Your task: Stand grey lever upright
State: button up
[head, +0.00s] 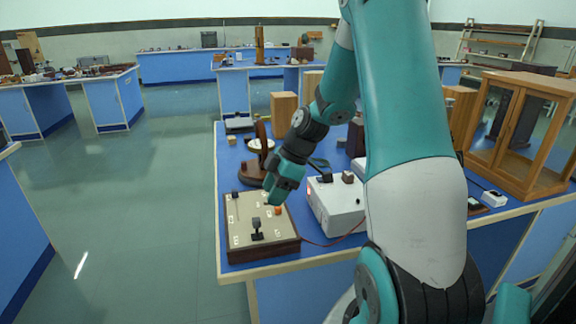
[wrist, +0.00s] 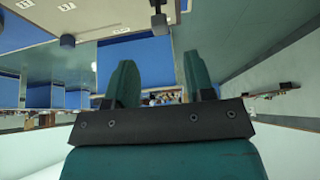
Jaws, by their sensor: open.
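A control box (head: 238,240) with dark wooden sides and a pale top stands on the near bench. A dark grey lever (head: 257,230) rises near its front edge and looks roughly upright; its exact tilt is hard to judge. A small dark knob (head: 234,194) sits at the back left and an orange knob (head: 278,210) at the right.
A white instrument box (head: 336,212) stands close on the right of the control box, with a red cable by it. A dark wooden stand (head: 263,160) is behind. A glass-doored wooden cabinet (head: 520,135) is at the right. The floor left of the bench is clear.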

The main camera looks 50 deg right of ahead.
jog(key=v, duration=0.8)
jog(key=shift+r, duration=0.2)
